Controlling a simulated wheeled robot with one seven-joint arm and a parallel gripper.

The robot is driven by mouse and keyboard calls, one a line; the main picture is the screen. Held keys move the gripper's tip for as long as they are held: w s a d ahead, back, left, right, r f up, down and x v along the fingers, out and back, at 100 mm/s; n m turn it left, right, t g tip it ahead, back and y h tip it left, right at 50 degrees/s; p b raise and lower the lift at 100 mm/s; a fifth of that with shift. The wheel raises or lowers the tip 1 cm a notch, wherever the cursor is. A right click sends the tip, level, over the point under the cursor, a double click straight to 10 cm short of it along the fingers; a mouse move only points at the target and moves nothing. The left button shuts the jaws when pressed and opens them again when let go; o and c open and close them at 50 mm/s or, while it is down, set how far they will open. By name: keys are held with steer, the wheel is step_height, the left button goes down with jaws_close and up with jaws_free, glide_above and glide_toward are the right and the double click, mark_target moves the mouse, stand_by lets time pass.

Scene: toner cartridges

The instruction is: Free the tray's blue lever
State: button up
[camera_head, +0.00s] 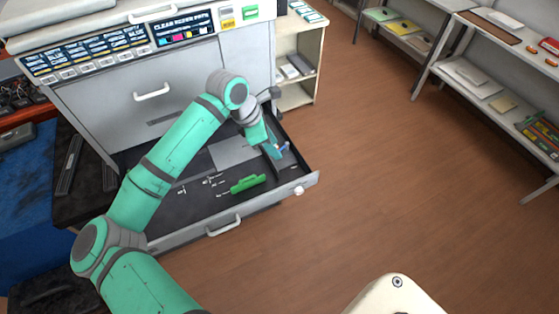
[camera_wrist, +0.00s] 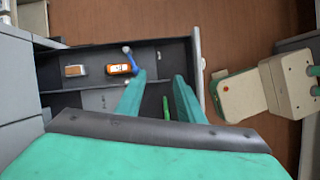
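The tray (camera_head: 213,222) is a dark-floored grey drawer pulled out from the machine. The blue lever (camera_head: 284,147) is at its right side. In the wrist view the lever (camera_wrist: 130,58) is a slim blue piece with a rounded end, slanting beside an orange-and-white cartridge (camera_wrist: 119,69). I cannot tell whether they touch. My gripper (camera_wrist: 160,78) is open and empty, its left fingertip overlapping the lever's lower end in the picture; contact is unclear. In the head view my gripper (camera_head: 272,150) is low over the tray's right side, partly hiding the lever.
A green bar (camera_head: 248,183) and several small white pieces (camera_head: 211,182) lie in the tray. Another orange-and-white item (camera_wrist: 76,71) lies left of the cartridge. The tray has raised walls and a divider. Open floor (camera_head: 400,190) is to the right; shelves (camera_head: 470,75) stand beyond.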

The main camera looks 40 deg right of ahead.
steer(key=shift+w+a+r, duration=0.15)
steer(key=shift+a+r, duration=0.1)
steer(key=shift+r, duration=0.05)
